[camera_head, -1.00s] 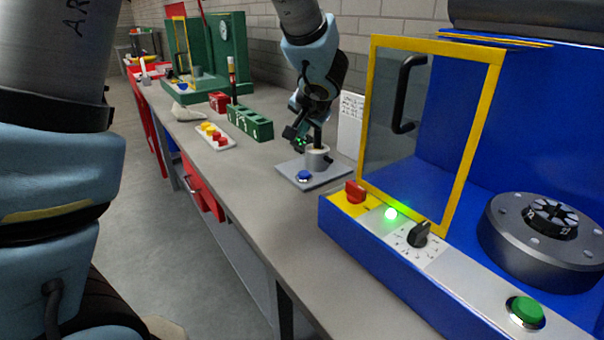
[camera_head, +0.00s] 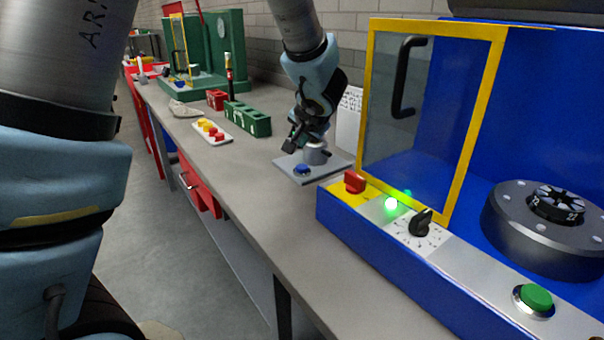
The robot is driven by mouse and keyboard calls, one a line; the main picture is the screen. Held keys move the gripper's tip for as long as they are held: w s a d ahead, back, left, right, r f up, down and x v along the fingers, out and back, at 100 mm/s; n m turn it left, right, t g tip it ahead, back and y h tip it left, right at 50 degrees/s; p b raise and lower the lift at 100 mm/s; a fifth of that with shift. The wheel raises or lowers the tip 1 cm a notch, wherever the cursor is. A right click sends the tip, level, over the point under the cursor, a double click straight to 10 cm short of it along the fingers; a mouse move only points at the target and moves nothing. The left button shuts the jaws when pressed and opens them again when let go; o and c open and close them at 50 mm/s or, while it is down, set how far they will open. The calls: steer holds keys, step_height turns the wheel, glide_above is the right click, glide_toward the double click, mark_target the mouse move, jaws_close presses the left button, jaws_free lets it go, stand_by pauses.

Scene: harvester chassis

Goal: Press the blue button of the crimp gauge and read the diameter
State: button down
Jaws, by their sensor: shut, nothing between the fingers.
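The crimp gauge is a flat grey plate (camera_head: 325,169) on the bench with a short grey cylinder (camera_head: 316,153) standing on it. Its blue button (camera_head: 302,170) is at the plate's front left. My gripper (camera_head: 290,148) is shut and empty, above and just behind the blue button, apart from it in the picture. My wrist hides the top of the cylinder. No diameter reading is legible in this view.
A blue machine with a yellow-framed door (camera_head: 436,120), a red knob (camera_head: 355,182), a black dial (camera_head: 421,223) and a green button (camera_head: 534,298) stands at right. A green block rack (camera_head: 247,119) and a white tray (camera_head: 213,132) lie to the left. The bench front is clear.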

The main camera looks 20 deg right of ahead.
mark_target(302, 169)
step_height(302, 169, down, 4)
steer(key=b, duration=0.3)
steer(key=shift+b, duration=0.35)
steer(key=shift+f+b, duration=0.85)
steer(key=shift+b, duration=0.75)
stand_by(2.1)
stand_by(0.4)
steer(key=shift+r+p, duration=0.4)
steer(key=shift+r, duration=0.5)
steer(key=shift+r+p, duration=1.5)
steer(key=shift+r, duration=1.05)
